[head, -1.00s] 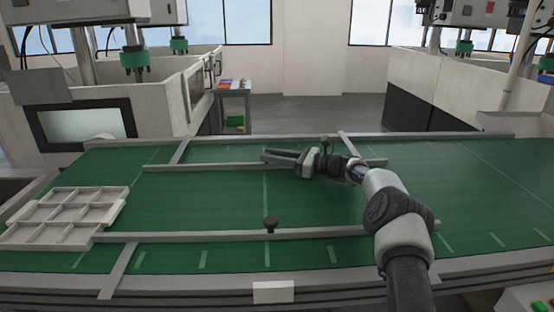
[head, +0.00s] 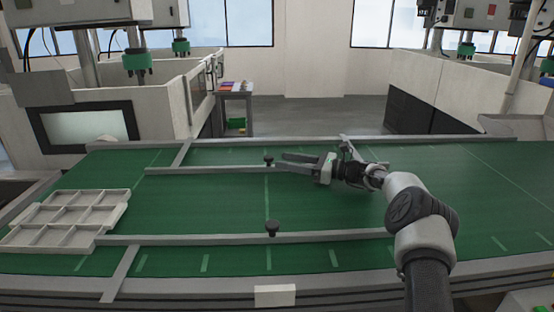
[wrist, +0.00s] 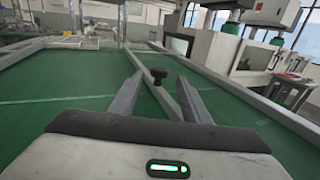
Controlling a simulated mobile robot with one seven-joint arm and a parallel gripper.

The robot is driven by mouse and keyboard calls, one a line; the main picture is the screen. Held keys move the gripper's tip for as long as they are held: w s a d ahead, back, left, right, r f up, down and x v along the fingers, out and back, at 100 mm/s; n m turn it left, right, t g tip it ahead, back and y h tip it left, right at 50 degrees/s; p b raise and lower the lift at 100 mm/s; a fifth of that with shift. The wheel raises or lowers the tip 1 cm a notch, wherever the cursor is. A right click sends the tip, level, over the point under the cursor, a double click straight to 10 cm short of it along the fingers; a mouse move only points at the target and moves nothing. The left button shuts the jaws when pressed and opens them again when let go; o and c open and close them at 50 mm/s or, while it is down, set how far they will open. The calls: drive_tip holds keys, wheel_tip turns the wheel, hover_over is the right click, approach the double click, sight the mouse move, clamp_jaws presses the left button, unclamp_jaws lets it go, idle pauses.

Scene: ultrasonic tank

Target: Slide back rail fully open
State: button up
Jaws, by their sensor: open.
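The back rail (head: 210,169) is a long grey bar lying left to right across the far part of the green belt. A black knob (head: 268,161) stands upright on it. My gripper (head: 282,162) is open and empty just right of the knob, its fingers pointing left along the rail. In the wrist view the knob (wrist: 158,76) shows beyond the tips of my open gripper (wrist: 160,84), roughly midway between them, with the rail running between the fingers. The rail's right part is hidden by my gripper and arm in the head view.
A front rail (head: 200,239) with its own black knob (head: 272,228) crosses the near belt. A white compartment tray (head: 22,235) sits at the left. The green belt (head: 200,205) between the rails is clear. Grey cross bars (head: 121,271) join the edges.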

sight(272, 159)
drive_tip(key=v, duration=1.2)
drive_tip(key=shift+d+p, duration=0.25)
drive_tip(key=shift+p, duration=0.1)
drive_tip(key=a+r+t+p, duration=0.1)
drive_tip(key=p, duration=0.1)
drive_tip(key=a+r+m+t+p, duration=0.1)
drive_tip(key=p, duration=0.1)
drive_tip(key=w+a+r+t+p, duration=0.1)
drive_tip(key=a+p, duration=0.1)
drive_tip(key=shift+a+m+p, duration=0.15)
drive_tip(key=shift+m+p, duration=0.15)
drive_tip(key=shift+p, duration=0.05)
drive_tip(key=a+m+t+h+p, duration=0.1)
drive_tip(key=s+a+f+m+t+h+p, duration=0.1)
drive_tip(key=a+p, duration=0.1)
drive_tip(key=s+a+f+h+p, duration=0.1)
drive_tip(key=a+p, duration=0.1)
drive_tip(key=shift+a+f+m+t+h, duration=0.2)
drive_tip(key=shift+f+m+t+h, duration=0.05)
drive_tip(key=shift+m+t+h, duration=0.15)
drive_tip(key=shift+w+a+f, duration=0.1)
drive_tip(key=shift+a, duration=0.15)
drive_tip(key=x, duration=1.1)
drive_tip(key=shift+w+f, duration=0.1)
drive_tip(key=shift+w, duration=0.05)
clamp_jaws()
